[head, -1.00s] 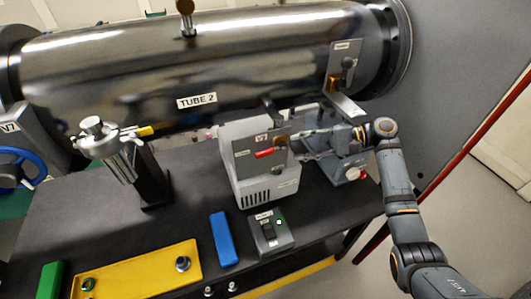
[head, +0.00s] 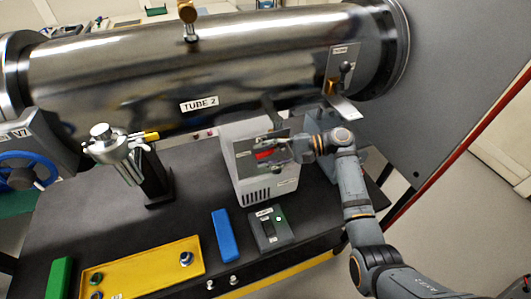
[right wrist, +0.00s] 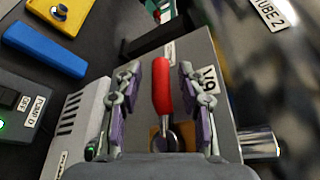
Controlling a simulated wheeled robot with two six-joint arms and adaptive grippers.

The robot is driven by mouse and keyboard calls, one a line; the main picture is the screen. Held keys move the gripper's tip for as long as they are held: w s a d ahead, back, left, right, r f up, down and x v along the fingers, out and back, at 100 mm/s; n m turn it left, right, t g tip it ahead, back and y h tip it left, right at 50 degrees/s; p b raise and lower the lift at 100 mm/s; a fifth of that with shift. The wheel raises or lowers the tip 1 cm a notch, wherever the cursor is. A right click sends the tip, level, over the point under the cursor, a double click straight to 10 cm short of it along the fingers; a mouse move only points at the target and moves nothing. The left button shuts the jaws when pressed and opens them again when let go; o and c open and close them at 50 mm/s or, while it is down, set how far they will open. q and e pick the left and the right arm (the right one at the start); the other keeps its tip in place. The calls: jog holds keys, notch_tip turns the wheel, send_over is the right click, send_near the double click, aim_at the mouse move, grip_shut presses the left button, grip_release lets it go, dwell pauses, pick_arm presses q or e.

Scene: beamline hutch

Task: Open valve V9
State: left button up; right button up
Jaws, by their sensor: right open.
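Valve V9 has a red lever handle (right wrist: 162,88) on a grey plate labelled V9 (right wrist: 222,100). My right gripper (right wrist: 158,78) is open, with one finger on each side of the red handle in the right wrist view. The handle lies lengthwise between the fingers, with gaps visible on both sides. In the head view my right gripper (head: 283,150) is at the plate's right side and partly covers it; some red handle (head: 264,154) shows. My left gripper is not in view.
The steel tube labelled TUBE 2 (head: 200,75) runs behind and above. A small switch box with a green light (head: 270,228), a blue block (head: 224,236) and a yellow tray (head: 140,274) lie in front. A blue wheel at V7 (head: 25,172) is at the left.

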grip_shut()
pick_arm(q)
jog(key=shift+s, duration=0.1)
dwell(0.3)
